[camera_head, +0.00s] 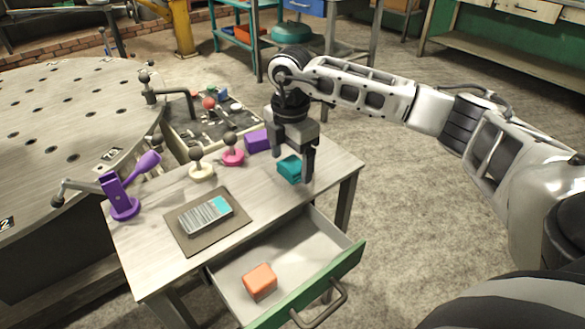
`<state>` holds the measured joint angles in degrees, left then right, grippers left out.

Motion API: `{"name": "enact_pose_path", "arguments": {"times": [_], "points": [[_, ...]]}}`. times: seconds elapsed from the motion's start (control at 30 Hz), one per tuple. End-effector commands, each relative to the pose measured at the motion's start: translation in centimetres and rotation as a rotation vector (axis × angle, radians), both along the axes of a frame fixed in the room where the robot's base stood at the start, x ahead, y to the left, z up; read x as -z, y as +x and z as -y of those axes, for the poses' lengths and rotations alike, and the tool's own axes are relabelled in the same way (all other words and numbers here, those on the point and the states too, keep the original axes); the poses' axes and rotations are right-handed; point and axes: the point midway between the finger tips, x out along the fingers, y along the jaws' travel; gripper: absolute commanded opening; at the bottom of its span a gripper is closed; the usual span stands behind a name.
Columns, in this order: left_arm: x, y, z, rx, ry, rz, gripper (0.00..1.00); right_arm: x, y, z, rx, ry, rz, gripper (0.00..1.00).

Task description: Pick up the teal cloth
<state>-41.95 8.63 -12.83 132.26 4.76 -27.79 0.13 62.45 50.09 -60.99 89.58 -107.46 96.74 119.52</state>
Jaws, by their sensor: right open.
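The teal cloth (289,169) is a small folded-looking bundle on the right part of the small wooden table (160,262). My right gripper (306,168) is open and points down, right at the cloth. Its near finger hangs in front of the cloth's right side and hides part of it. I cannot tell whether the fingers touch the cloth. My left gripper is not in view.
An open drawer (232,262) with an orange block (260,281) juts out at the front. Beside the cloth are a purple block (257,140), a pink-based knob (233,155) and a cream-based knob (201,171). A dark mat (183,236) holds a grey and teal item. A purple device (120,198) stands left.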

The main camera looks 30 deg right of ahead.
Motion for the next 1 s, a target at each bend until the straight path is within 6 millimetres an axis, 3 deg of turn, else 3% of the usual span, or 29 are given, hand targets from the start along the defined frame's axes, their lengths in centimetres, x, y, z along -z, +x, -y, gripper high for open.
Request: {"name": "enact_pose_path", "arguments": {"times": [0.13,0.3,0.73,0.93,1.0], "points": [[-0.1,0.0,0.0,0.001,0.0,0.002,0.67,0.0,0.0,0.0,0.0,0.0,0.0,0.82],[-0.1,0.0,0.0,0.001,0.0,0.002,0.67,0.0,0.0,0.0,0.0,0.0,0.0,0.35],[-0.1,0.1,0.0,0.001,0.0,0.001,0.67,-0.7,0.1,0.0,0.0,0.001,0.001,0.33],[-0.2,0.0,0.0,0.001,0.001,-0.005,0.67,-3.4,0.1,0.0,0.0,0.0,0.005,0.33],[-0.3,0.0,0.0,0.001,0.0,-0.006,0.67,-4.5,-0.6,-0.8,-0.005,0.001,0.003,0.33]]}}
